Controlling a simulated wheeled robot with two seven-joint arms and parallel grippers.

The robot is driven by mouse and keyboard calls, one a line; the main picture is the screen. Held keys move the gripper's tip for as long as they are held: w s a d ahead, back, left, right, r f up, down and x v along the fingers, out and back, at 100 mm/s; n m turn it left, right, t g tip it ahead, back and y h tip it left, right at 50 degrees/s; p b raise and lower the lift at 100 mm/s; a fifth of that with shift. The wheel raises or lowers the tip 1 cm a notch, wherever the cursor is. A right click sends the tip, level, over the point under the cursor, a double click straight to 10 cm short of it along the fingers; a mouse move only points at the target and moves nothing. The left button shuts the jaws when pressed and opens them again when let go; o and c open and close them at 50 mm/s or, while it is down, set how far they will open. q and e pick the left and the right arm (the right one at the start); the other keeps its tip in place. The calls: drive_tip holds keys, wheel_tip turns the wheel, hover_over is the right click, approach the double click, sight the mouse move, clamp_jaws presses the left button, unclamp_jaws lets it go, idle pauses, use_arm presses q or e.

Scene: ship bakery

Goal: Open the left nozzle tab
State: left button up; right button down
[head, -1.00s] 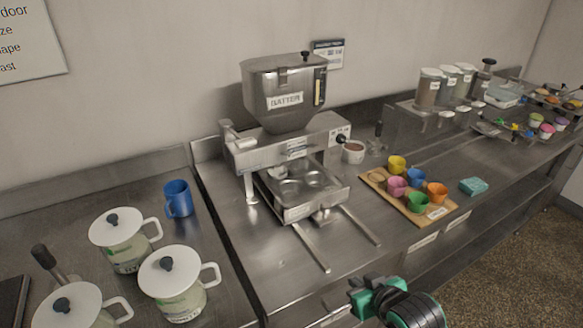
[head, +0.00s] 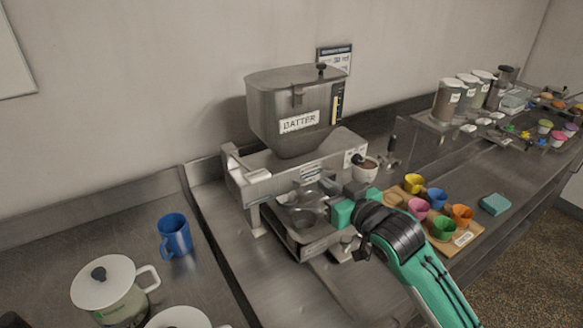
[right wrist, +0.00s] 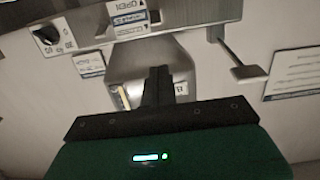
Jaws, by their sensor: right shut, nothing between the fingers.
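The batter machine (head: 292,118) has a steel hopper on a wide head, with a muffin pan (head: 302,248) under it. My right gripper (head: 322,192) is in front of the head, over the pan, and partly covers the area below the head. In the right wrist view its black fingers (right wrist: 157,88) are shut and empty, with the machine behind them. That view also shows an "OPEN" label (right wrist: 127,10), a dial (right wrist: 46,35) and a lever with a flat end (right wrist: 246,70). I cannot clearly make out the left nozzle tab. My left gripper is not in view.
A board (head: 466,240) with several coloured cups lies right of my right arm, and a teal sponge (head: 495,204) lies beyond it. A blue mug (head: 174,237) and a white-lidded pot (head: 104,285) stand left.

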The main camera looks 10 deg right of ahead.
drive_tip(key=shift+r, duration=0.45)
drive_tip(key=shift+w, duration=0.15)
drive_tip(key=p, duration=0.3)
hover_over(300, 181)
drive_tip(key=shift+d+f, duration=0.25)
drive_tip(key=shift+f, duration=0.05)
drive_tip(key=f, duration=0.1)
drive_tip(key=s+f, duration=0.1)
drive_tip(key=shift+s+d+f+p, duration=0.1)
drive_tip(key=shift+d+f+p, duration=0.15)
drive_tip(key=shift+f+p, duration=0.05)
drive_tip(key=shift+s+d+f, duration=0.2)
drive_tip(key=shift+s+f, duration=0.15)
drive_tip(key=shift+f, duration=0.3)
